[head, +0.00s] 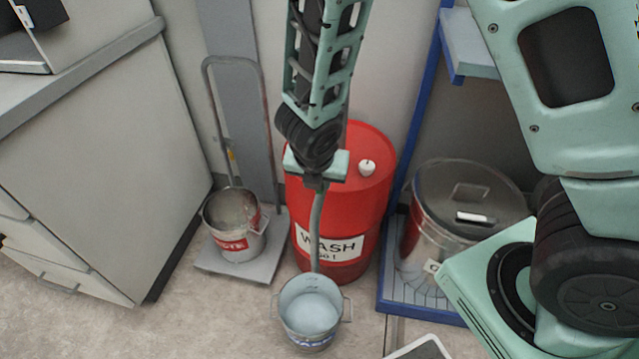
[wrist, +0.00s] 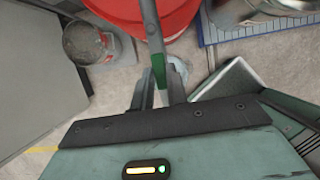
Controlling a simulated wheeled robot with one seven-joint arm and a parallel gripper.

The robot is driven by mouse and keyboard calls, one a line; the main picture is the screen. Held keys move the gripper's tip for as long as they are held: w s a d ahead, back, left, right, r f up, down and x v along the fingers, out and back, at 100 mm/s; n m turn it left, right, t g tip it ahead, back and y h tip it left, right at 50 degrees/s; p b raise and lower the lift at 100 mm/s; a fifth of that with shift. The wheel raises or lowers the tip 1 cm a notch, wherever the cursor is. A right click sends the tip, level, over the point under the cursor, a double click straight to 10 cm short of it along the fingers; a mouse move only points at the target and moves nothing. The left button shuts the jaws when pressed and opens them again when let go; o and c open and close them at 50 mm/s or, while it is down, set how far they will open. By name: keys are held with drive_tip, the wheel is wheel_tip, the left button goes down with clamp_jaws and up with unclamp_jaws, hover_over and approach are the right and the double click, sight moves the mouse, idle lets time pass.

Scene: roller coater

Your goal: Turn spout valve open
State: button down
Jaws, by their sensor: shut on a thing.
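My gripper (head: 315,184) points down in front of a red drum (head: 372,205) marked WASH. Its two fingers, seen in the wrist view (wrist: 158,92), are closed on a small green piece that looks like the spout valve's handle (wrist: 158,72). A grey spout pipe (wrist: 149,22) meets this piece from the drum side. In the head view the pipe (head: 316,232) shows below my gripper, curving down toward a metal bucket (head: 310,312). The bucket stands on the floor with a pale bluish-grey inside. The valve itself is hidden behind my gripper in the head view.
A second bucket (head: 234,222) stands on a grey platform scale (head: 240,264) at left, beside a cabinet (head: 80,160). A lidded steel pot (head: 465,205) stands in a blue-framed rack at right. A white cap (head: 367,168) sits on the drum.

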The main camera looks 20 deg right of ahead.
idle(0.5)
drive_tip(key=c, duration=1.4)
unclamp_jaws()
drive_tip(key=shift+p+v, duration=2.8)
drive_tip(key=shift+v, duration=3.25)
drive_tip(key=shift+s+d, duration=0.1)
